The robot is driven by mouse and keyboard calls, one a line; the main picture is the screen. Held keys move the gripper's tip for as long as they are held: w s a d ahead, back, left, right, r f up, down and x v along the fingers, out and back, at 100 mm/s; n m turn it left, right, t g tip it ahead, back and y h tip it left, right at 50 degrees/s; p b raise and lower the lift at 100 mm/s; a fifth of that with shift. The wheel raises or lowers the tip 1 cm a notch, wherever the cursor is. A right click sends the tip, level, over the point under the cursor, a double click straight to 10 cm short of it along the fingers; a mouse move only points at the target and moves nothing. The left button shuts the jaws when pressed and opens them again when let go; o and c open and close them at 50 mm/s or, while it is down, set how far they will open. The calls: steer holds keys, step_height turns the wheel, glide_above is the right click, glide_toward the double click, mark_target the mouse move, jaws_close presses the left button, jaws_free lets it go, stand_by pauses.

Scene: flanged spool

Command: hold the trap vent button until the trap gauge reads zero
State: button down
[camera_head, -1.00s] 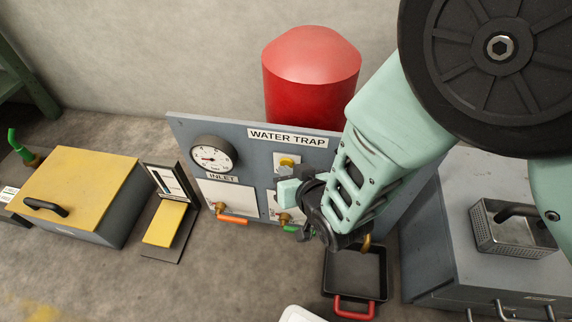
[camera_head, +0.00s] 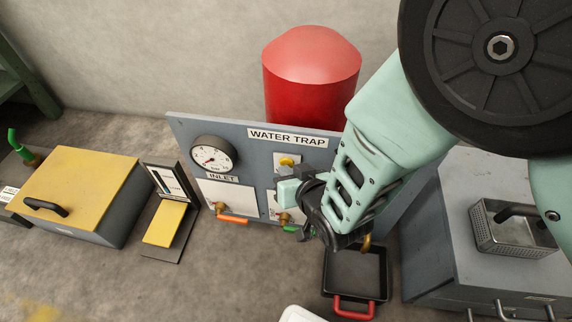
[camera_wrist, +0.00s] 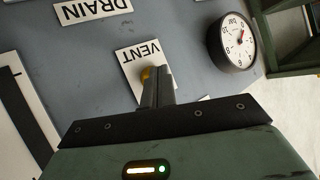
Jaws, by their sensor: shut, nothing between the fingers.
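The yellow vent button (camera_head: 287,161) is on the grey panel under the WATER TRAP label. In the wrist view the button (camera_wrist: 147,73) is partly hidden behind the fingertips, next to the VENT label. My gripper (camera_wrist: 157,78) is shut and empty, its fingertips at the button and seemingly against it; how far the button is pressed cannot be seen. The round trap gauge (camera_head: 213,155) is at the panel's left; its red needle points to the lower left, at the low end of the scale. The gauge (camera_wrist: 233,42) also shows in the wrist view.
A red tank (camera_head: 311,80) stands behind the panel. A black tray (camera_head: 355,275) lies in front, with a yellow-lidded box (camera_head: 80,190) at the left.

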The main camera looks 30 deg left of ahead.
steer(key=shift+s+d, duration=0.3)
steer(key=shift+s, duration=0.55)
steer(key=shift+s+d+p, duration=0.15)
steer(key=shift+s+d, duration=0.1)
steer(key=shift+s, duration=0.55)
steer(key=shift+s+d+p, duration=0.15)
steer(key=shift+s+d, duration=0.1)
steer(key=shift+s, duration=0.55)
steer(key=shift+s+d+p, duration=0.15)
steer(key=shift+s+d, duration=0.1)
steer(key=shift+s, duration=0.55)
